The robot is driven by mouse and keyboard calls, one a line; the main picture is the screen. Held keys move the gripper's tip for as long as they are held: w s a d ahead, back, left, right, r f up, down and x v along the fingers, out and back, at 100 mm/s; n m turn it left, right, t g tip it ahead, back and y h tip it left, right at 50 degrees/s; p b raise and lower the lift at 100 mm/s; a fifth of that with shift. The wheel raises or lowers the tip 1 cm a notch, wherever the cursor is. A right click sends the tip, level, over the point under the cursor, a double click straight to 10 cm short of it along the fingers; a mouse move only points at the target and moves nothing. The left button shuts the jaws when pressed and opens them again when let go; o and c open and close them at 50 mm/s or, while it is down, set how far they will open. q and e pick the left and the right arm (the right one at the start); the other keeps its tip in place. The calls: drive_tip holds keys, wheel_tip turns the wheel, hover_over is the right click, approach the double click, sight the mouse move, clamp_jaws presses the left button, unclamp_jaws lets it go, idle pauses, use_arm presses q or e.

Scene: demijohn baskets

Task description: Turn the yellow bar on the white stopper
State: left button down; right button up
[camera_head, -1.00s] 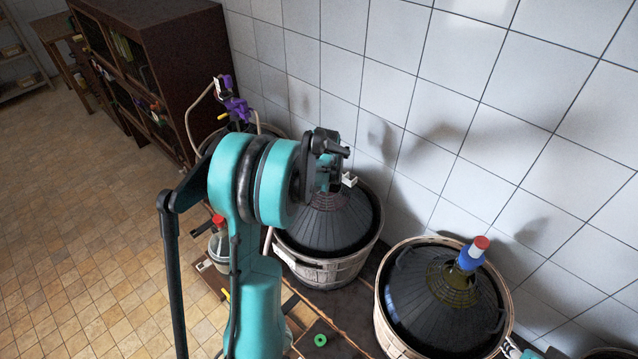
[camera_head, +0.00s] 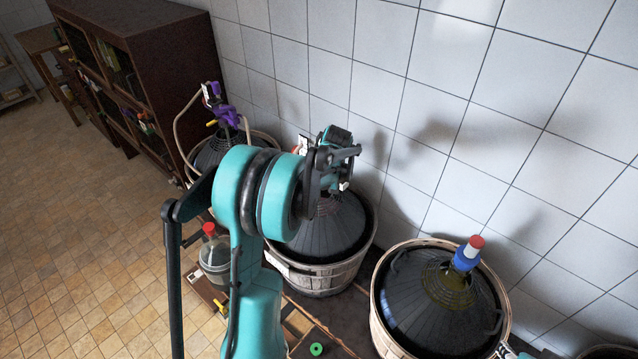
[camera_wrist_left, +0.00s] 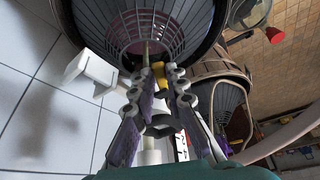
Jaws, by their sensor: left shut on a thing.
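My left gripper (camera_wrist_left: 160,88) is shut in the left wrist view, with the small yellow bar (camera_wrist_left: 158,73) between its fingertips. A white block (camera_wrist_left: 96,72), apparently part of the white stopper, shows just left of the fingers. A thin stem stands just beyond the fingertips, over the neck of a dark ribbed demijohn cover. In the head view my left gripper (camera_head: 338,165) is above the middle demijohn (camera_head: 325,228). There my arm hides the yellow bar and most of the stopper.
The right demijohn basket (camera_head: 376,305) has a blue and red stopper (camera_head: 468,254). A demijohn at back left carries a purple fitting (camera_head: 230,114) and a hose. The tiled wall is close behind.

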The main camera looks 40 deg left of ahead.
use_arm(q)
drive_tip(key=c, duration=1.5)
unclamp_jaws()
drive_tip(key=shift+c, duration=0.2)
drive_tip(key=v, duration=1.2)
drive_tip(key=shift+s+f, duration=0.1)
